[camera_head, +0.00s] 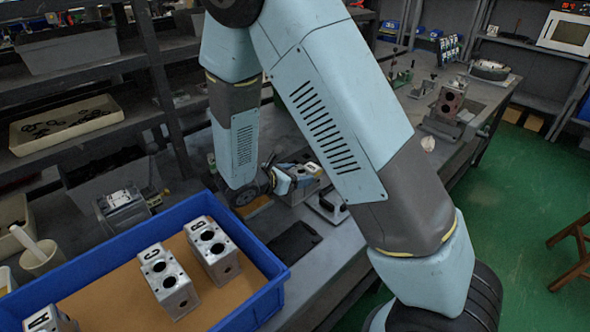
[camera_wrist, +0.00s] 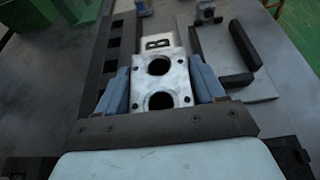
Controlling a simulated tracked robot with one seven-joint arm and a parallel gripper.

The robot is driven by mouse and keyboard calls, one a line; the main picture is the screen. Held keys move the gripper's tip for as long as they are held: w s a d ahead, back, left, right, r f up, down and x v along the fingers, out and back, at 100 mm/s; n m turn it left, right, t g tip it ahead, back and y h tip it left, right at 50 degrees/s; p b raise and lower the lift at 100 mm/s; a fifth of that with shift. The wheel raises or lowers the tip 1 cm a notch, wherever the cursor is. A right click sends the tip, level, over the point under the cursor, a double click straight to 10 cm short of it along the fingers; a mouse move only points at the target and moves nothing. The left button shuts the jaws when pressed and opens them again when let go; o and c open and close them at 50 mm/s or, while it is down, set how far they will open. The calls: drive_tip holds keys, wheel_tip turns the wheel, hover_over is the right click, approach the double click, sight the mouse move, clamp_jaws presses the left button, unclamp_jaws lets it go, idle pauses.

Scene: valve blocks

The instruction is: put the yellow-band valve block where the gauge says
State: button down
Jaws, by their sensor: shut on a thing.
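My gripper (camera_wrist: 160,72) is shut on a grey metal valve block (camera_wrist: 158,83) with two round holes in its top, one blue finger on each side. A light face marked with a black letter B (camera_wrist: 158,43) shows at its far end. In the head view my gripper (camera_head: 285,180) is low over the bench, partly hidden by my arm, with the held block (camera_head: 307,182) beside it. No yellow band shows on the held block. I cannot make out a gauge in either view.
A blue tray (camera_head: 95,263) at the lower left holds blocks marked A (camera_head: 48,320) and C (camera_head: 168,285), and another lettered block (camera_head: 212,250). Dark brackets (camera_wrist: 243,45) stand close to the right of the held block. A fixture (camera_head: 447,105) stands farther along the bench.

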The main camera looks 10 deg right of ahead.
drive_tip(key=shift+d, duration=0.15)
drive_tip(key=shift+c, duration=0.6)
unclamp_jaws()
drive_tip(key=v, duration=1.2)
